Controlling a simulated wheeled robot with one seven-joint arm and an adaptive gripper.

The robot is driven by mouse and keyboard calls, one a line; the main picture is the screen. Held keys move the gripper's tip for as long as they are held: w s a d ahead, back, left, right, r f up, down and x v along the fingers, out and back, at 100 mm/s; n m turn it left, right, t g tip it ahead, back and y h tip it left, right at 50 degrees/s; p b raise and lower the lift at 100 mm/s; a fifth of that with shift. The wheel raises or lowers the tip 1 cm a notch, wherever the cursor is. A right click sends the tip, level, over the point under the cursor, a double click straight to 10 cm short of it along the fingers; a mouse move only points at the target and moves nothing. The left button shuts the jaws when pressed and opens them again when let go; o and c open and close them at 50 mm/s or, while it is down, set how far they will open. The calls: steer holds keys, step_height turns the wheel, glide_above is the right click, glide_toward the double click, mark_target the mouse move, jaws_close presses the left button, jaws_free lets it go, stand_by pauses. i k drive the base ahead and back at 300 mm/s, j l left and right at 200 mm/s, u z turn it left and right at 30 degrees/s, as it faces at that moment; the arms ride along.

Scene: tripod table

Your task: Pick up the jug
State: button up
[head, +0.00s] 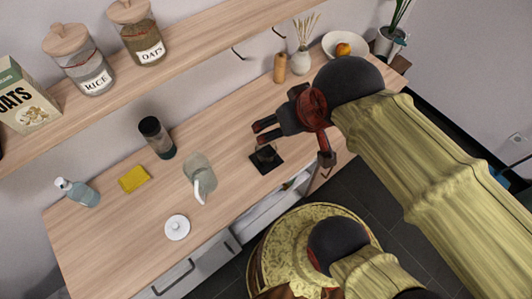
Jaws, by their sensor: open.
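The jug (203,176) looks like a clear, greenish vessel with a pale handle towards the front. It stands on the wooden counter (110,235), near the middle. My gripper (260,132) is to the right of the jug in the head view, with its dark fingers pointing left. It is open and apart from the jug, with nothing seen between the fingers.
A dark-capped bottle (157,138), yellow sponge (134,179) and soap bottle (77,192) are left of the jug. A white lid (177,227) lies in front. A black square item (266,159) lies right, below my gripper. A shelf (195,50) with jars overhangs the back.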

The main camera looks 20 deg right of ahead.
mark_target(206, 184)
steer(key=u, duration=0.4)
steer(key=k+l+u, duration=0.1)
steer(key=u, duration=0.3)
steer(key=k+u, duration=0.55)
steer(key=u, duration=0.3)
steer(key=i+j, duration=0.1)
steer(key=i, duration=0.3)
